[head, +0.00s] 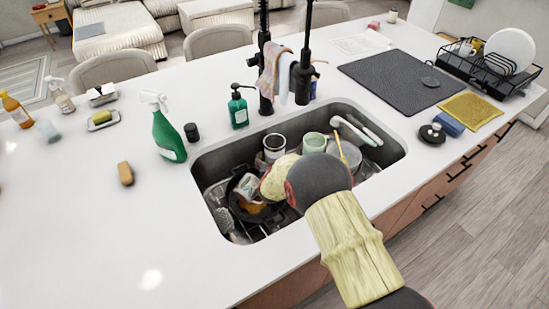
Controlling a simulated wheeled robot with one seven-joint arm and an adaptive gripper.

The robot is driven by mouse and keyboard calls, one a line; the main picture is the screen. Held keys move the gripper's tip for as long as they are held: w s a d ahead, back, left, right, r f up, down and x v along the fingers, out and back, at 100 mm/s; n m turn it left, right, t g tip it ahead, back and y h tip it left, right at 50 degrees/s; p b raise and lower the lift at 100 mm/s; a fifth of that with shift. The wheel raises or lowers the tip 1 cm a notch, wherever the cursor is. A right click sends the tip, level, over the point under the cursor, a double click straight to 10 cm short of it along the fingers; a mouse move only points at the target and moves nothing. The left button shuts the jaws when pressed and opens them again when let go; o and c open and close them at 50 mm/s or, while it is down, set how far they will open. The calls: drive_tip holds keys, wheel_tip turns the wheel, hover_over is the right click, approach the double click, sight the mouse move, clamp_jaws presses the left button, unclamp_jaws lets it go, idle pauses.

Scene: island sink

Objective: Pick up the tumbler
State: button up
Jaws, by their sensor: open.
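Several cups are in the sink, and I cannot tell for sure which is the tumbler. A pale cup with a dark interior (274,150) stands near the back wall of the sink. A patterned whitish cup (248,186) lies tilted in a dark pan (238,205) at the left. A pale green cup (314,142) is at the back middle. My arm, in a yellowish sleeve, reaches over the sink from the lower right. My gripper (281,203) is low in the sink, just right of the pan. It is open, but its fingertips are mostly hidden behind my arm.
The sink (223,239) also holds utensils and other dishes. Black faucets (266,75) with cloths rise behind it. A green spray bottle (167,135) and soap pump (237,105) stand at its back left.

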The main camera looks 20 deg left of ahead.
drive_tip(key=shift+r, duration=0.1)
drive_tip(key=c, duration=1.5)
drive_tip(key=shift+c, duration=0.3)
